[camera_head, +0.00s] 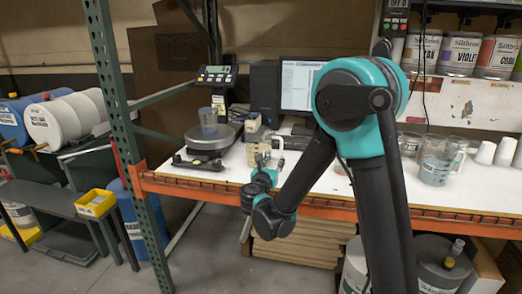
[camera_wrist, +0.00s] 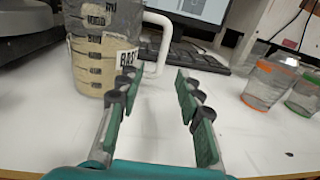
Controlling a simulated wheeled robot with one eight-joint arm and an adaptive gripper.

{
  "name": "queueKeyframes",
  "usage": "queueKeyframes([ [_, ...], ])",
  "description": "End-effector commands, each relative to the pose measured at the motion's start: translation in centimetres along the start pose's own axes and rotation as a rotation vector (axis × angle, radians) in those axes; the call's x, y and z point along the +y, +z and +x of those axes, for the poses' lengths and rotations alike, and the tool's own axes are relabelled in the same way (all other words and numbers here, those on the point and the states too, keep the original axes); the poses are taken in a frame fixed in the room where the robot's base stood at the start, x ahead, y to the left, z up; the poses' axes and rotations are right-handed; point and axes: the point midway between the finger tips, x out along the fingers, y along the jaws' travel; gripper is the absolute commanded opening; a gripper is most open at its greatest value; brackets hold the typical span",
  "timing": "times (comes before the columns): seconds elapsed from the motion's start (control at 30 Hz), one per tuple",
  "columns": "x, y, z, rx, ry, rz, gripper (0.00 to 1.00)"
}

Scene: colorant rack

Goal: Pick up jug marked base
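The jug marked base (camera_wrist: 92,62) stands upright on the white worktop at the left of the wrist view. It is a clear measuring jug with cream contents, dark scale marks and a label that is partly hidden by a finger. Its white handle (camera_wrist: 160,42) points right, in line with the finger gap and beyond the fingertips. A cream jug, apparently the same one, shows in the head view (camera_head: 258,151) near the worktop's front. My gripper (camera_wrist: 156,82) is open and empty. Its left finger overlaps the jug's right side in the picture; I cannot tell whether they touch.
A scale (camera_head: 208,137) with a clear cup (camera_head: 208,120) stands left of the jug. A keyboard (camera_wrist: 180,55) and monitor (camera_head: 300,86) are behind. Clear cups (camera_wrist: 268,84) stand to the right, and another jug (camera_head: 435,162) farther right. The worktop between jug and cups is clear.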

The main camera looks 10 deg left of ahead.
Motion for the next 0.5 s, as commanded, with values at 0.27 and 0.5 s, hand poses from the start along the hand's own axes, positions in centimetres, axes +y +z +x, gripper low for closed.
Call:
queueKeyframes([
  [0.27, -0.1, 0.0, 4.3, 0.001, -0.001, 0.001, 0.36],
  [0.5, -0.1, -0.1, 5.3, 0.001, -0.001, 0.001, 0.36],
])
